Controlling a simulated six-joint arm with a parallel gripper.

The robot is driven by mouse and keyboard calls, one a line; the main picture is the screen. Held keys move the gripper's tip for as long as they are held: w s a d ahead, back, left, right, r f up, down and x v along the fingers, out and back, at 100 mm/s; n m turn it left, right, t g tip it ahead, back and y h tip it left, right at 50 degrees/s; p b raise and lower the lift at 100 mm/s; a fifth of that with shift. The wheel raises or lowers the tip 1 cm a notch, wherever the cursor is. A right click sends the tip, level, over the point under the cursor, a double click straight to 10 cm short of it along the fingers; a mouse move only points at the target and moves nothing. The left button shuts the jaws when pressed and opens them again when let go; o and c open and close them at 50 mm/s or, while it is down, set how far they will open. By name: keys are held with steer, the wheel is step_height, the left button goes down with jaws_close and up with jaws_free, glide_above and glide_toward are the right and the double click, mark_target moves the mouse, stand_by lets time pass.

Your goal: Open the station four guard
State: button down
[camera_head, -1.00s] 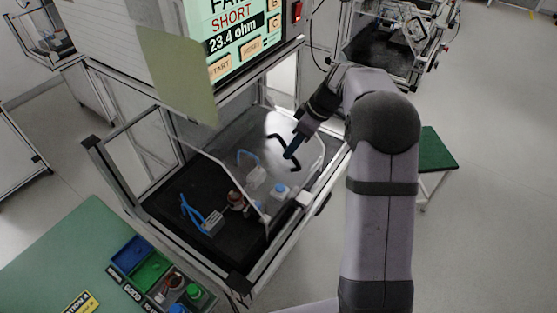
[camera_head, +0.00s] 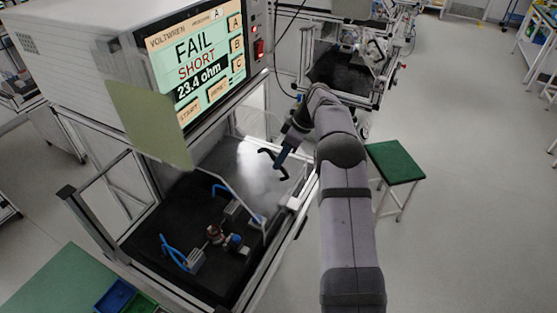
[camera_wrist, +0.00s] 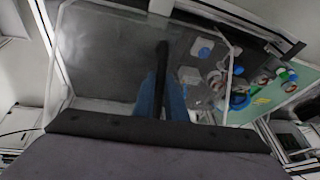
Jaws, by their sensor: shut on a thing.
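The station guard (camera_head: 237,160) is a clear panel with a pale edge over the front and right part of the dark test bay. Its black bar handle (camera_head: 268,158) is on its upper right part. My gripper (camera_head: 279,166) is shut on the handle. In the wrist view the blue fingers of my gripper (camera_wrist: 161,98) close around the black handle (camera_wrist: 162,60), and the clear guard (camera_wrist: 105,50) spreads behind it. The guard looks tilted; how far is hard to tell. Inside the bay a copper-coloured stator (camera_head: 214,232) sits between blue-handled clamps (camera_head: 174,253).
The tester (camera_head: 195,60) above the bay shows FAIL, SHORT, 23.4 ohm. A flat green-grey panel (camera_head: 148,122) hangs in front of it. A green stool (camera_head: 395,162) stands right of my arm. A green bench (camera_head: 60,290) with blue and green bins is front left. Floor at right is clear.

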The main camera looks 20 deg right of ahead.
steer(key=shift+r, duration=0.1)
steer(key=c, duration=1.8)
jaws_free()
steer(key=shift+d+r+b, duration=0.3)
steer(key=shift+r+b, duration=0.2)
steer(key=shift+r, duration=0.05)
steer(key=b+v, duration=0.1)
steer(key=v, duration=0.5)
steer(key=shift+s, duration=0.1)
